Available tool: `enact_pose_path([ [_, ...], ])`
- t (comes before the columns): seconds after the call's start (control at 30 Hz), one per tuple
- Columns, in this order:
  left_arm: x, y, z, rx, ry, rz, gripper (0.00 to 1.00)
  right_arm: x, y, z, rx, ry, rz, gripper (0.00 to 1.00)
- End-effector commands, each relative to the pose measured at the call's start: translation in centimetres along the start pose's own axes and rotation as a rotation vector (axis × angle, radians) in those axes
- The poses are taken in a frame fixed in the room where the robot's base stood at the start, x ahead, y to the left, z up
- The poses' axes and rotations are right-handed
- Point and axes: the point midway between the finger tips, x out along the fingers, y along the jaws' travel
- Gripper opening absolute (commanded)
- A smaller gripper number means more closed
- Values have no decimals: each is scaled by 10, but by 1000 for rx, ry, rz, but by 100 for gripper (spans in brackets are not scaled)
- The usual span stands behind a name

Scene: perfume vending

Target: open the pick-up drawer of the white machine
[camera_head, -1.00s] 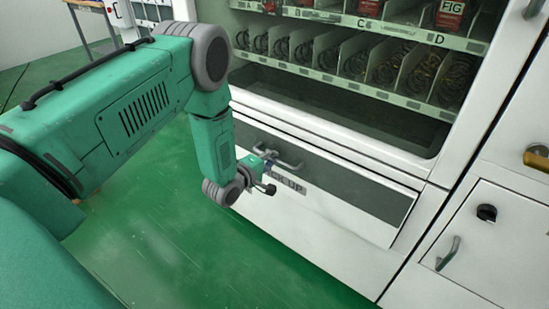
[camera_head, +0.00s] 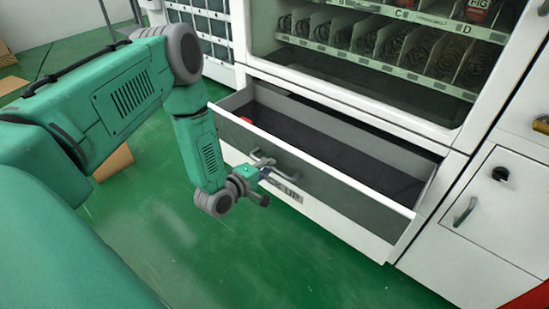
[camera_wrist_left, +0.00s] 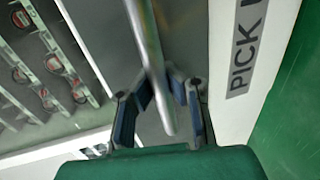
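The pick-up drawer (camera_head: 340,175) of the white machine (camera_head: 350,105) stands pulled out, its dark inside showing from above. A small red thing (camera_head: 247,120) shows inside at its left end. My left gripper (camera_head: 264,172) is at the metal bar handle (camera_head: 283,172) on the drawer front, above the "PICK UP" label. In the left wrist view the fingers (camera_wrist_left: 165,88) close in on both sides of the handle bar (camera_wrist_left: 151,50). The label (camera_wrist_left: 246,45) is to their right. My right gripper is out of view.
Shelves with spiral coils (camera_head: 385,47) are above the drawer. A white cabinet door (camera_head: 488,215) with a lock and handle stands to the right. The green floor (camera_head: 290,260) in front is clear. A brown box-like thing (camera_head: 115,162) is partly behind my left arm.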

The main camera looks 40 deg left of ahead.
Motion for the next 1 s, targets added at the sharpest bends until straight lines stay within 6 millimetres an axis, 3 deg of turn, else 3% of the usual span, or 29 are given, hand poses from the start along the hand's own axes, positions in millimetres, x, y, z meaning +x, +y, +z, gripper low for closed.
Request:
enact_pose_path([
  [0.03, -8, -5, 8, -6, -17, -15, 0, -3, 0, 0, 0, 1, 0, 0],
  [0.2, -19, -8, 9, -6, -19, -14, 0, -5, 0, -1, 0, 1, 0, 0],
  [0.67, -23, -9, 10, -6, -21, -14, 0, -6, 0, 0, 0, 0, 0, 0],
  [0.77, -23, -9, 9, -6, -20, -13, 31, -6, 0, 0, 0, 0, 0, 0],
  [1.0, -23, -8, 3, -5, -12, -6, 34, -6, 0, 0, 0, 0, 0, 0],
])
